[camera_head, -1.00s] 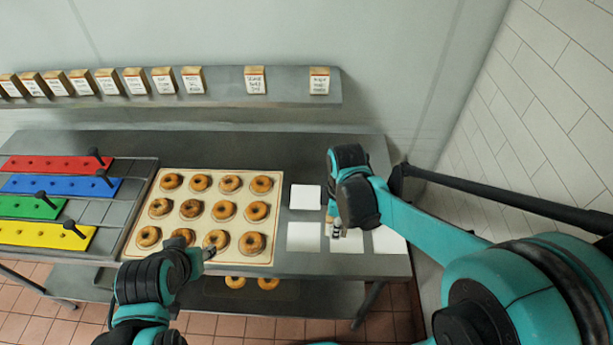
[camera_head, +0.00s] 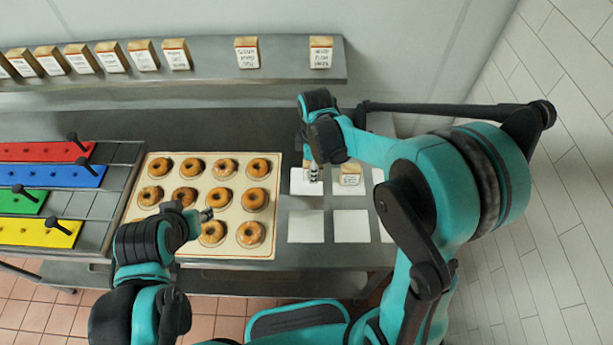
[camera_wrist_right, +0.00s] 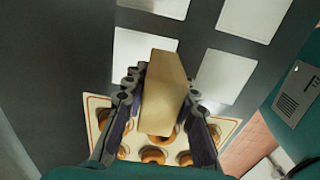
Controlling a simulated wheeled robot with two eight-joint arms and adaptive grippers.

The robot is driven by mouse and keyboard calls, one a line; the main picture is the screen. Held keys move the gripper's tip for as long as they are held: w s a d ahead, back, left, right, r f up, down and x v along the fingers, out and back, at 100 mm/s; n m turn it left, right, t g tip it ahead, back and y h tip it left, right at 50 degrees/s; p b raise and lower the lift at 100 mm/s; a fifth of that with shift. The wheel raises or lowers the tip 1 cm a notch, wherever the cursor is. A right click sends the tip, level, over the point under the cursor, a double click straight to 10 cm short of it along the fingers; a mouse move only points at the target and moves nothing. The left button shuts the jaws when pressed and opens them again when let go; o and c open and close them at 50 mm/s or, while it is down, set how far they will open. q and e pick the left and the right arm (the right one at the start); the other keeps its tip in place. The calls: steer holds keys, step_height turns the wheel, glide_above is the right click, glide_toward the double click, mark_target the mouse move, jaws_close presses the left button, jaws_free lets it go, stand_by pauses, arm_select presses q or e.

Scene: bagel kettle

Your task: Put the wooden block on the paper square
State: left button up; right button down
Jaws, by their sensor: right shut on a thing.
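My right gripper (camera_head: 312,172) is shut on a plain wooden block (camera_wrist_right: 163,95), which stands between the fingers in the right wrist view. In the head view the gripper is over the far left white paper square (camera_head: 297,182); the held block is mostly hidden behind the fingers. I cannot tell whether it touches the paper. Another labelled wooden block (camera_head: 350,177) stands on the paper square to its right. My left gripper (camera_head: 205,215) is over the bagel tray; I cannot tell whether it is open.
Bare paper squares (camera_head: 306,226) lie in the near row. The tray (camera_head: 270,162) with several bagels (camera_head: 255,199) is to the left, then coloured bars (camera_head: 50,176) with black handles. Labelled blocks (camera_head: 246,53) stand on the wall shelf (camera_head: 285,73).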

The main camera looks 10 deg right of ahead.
mark_target(307, 174)
steer(key=w+f, duration=0.1)
steer(key=w+a+f, duration=0.1)
steer(key=w, duration=0.1)
steer(key=shift+a+b, duration=0.15)
steer(key=shift+b, duration=0.15)
step_height(307, 174, down, 4)
steer(key=shift+f+b, duration=0.1)
steer(key=shift+b, duration=0.6)
steer(key=c, duration=1.2)
jaws_free()
